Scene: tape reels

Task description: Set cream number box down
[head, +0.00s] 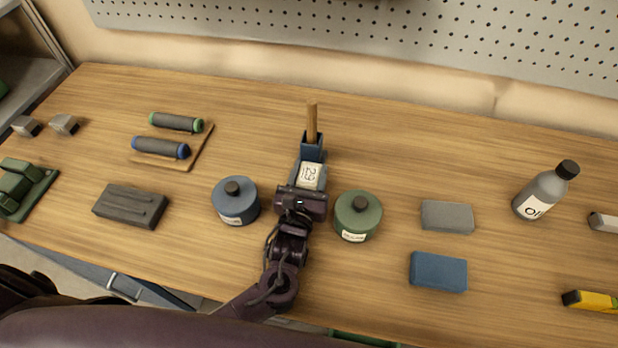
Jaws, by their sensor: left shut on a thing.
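The cream number box (308,176) has dark digits on its top face and shows at the middle of the bench in the head view. My left gripper (309,183) is shut on it, with the jaws on either side. The gripper comes from the near edge and hides the box's near side. I cannot tell whether the box touches the bench top. My right gripper is not in view.
A blue round canister (236,205) stands close on the left and a green one (358,218) close on the right. Grey (447,217) and blue (438,272) blocks lie further right, then an oil bottle (541,196). Bare wood (420,150) lies right of the holder.

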